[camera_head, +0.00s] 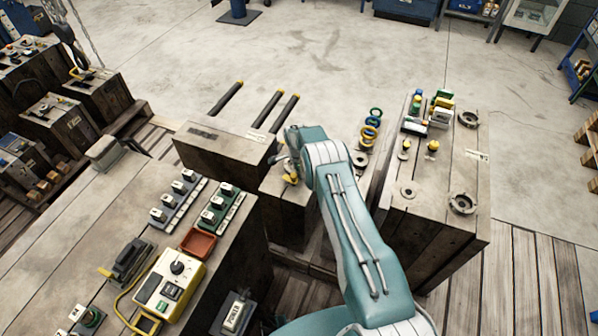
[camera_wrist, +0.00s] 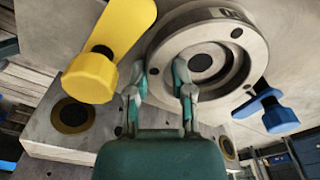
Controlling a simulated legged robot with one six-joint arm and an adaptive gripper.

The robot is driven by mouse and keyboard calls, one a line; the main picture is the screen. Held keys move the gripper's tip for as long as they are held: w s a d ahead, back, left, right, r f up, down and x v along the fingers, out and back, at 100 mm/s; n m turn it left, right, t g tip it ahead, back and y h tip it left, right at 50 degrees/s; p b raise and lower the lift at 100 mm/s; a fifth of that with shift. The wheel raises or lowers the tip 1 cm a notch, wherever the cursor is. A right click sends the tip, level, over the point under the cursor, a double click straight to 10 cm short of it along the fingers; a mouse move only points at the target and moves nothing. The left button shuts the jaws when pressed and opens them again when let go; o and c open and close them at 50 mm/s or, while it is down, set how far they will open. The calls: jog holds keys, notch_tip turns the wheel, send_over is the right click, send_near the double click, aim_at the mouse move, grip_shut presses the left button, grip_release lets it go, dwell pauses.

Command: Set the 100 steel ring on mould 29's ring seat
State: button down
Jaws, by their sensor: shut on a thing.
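The steel ring (camera_wrist: 250,45) is a broad pale ring with a dark marking on its upper face in the wrist view. My gripper (camera_wrist: 160,75) is shut across its near left wall, one finger outside and one inside. A pale mould face with a dark round hole shows through and behind the ring; whether the ring touches it I cannot tell. A yellow clamp (camera_wrist: 92,75) is left of the ring and a blue one (camera_wrist: 278,115) right. I cannot read number 29.
A block at right (camera_head: 440,225) carries loose rings and knobs. Blue and yellow rings (camera_head: 370,132) lie beside my arm. The left bench holds switch units, a red tray (camera_head: 198,243) and a yellow control box (camera_head: 168,285). Dark bars (camera_head: 267,110) project behind a neighbouring block.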

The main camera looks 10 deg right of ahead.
jog(key=shift+c, duration=2.1)
grip_release()
jog(key=shift+f, duration=0.1)
jog(key=shift+s, duration=0.1)
jog(key=s+r+n+t, duration=0.1)
jog(key=s+r+n, duration=0.1)
jog(key=r, duration=1.3)
jog(key=s+r+n, duration=0.2)
jog(key=r, duration=1.4)
jog(key=s+r+n+t, duration=0.2)
jog(key=s+r+n, duration=0.2)
jog(key=s+r, duration=0.7)
jog(key=s+r+n+t, duration=0.1)
jog(key=s+r+n, duration=0.4)
jog(key=s+r, duration=0.65)
jog(key=s+f+n+t, duration=0.1)
jog(key=s+f+n, duration=0.2)
jog(key=s, duration=1.3)
jog(key=shift+s+a+f+n+t+y, duration=0.2)
jog(key=shift+s+n+t+y, duration=0.15)
jog(key=shift+n, duration=0.25)
